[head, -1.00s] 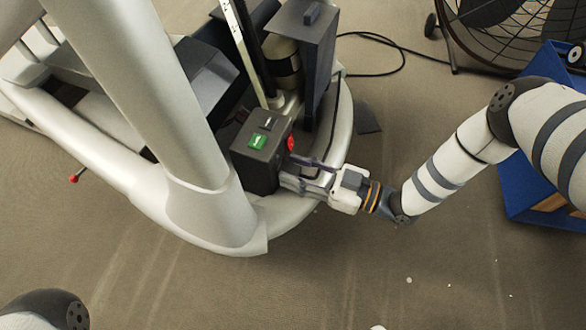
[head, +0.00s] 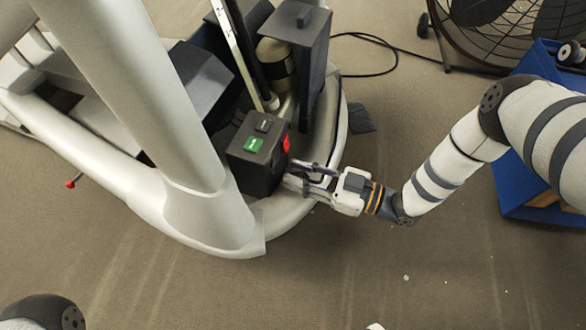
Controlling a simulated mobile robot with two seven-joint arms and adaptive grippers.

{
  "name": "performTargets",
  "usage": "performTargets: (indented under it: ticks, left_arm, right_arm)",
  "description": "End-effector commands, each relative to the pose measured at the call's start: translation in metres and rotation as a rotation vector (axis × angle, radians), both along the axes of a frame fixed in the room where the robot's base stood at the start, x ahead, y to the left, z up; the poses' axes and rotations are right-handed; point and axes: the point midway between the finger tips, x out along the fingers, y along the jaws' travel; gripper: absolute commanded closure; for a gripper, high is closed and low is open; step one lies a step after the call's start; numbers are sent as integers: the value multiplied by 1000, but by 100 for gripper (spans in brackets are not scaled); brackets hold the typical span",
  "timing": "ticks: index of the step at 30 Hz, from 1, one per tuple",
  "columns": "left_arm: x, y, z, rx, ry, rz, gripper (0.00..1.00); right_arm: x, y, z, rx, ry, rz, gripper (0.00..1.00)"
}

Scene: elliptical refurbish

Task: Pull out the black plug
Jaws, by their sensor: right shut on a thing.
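A black control box (head: 258,155) with a green switch (head: 253,145) and a red button (head: 286,144) on it sits on the white curved base of the machine. My right gripper (head: 291,180) is at the lower right side of this box, its fingers pointing left towards it. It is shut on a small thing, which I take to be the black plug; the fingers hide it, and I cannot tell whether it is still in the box. My left gripper is out of view.
The machine's thick white column (head: 145,95) rises left of the box. A dark grey upright case (head: 300,55) stands behind it. A fan (head: 500,30) and a blue bin (head: 510,180) are at the right.

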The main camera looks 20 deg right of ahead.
Motion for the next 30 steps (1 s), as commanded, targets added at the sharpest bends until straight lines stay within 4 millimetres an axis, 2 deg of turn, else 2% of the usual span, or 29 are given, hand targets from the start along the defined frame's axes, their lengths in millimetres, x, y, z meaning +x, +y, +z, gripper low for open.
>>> performTargets:
  ticks: [4, 5, 6, 16, 24, 30]
  left_arm:
    - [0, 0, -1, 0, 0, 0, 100]
    - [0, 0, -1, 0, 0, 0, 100]
    - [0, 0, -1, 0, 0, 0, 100]
    - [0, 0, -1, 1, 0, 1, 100]
    - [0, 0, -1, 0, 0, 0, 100]
    - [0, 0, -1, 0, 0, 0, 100]
  right_arm:
    - [-1, -2, -1, -2, 1, -1, 100]
    - [-1, -2, -1, -2, 1, -1, 68]
    - [-1, -2, -1, -1, 1, 0, 65]
    - [-5, -6, -1, -2, 2, -1, 65]
    - [-53, -55, -2, -3, 4, -3, 65]
    - [-79, -82, -1, -2, 2, -2, 65]
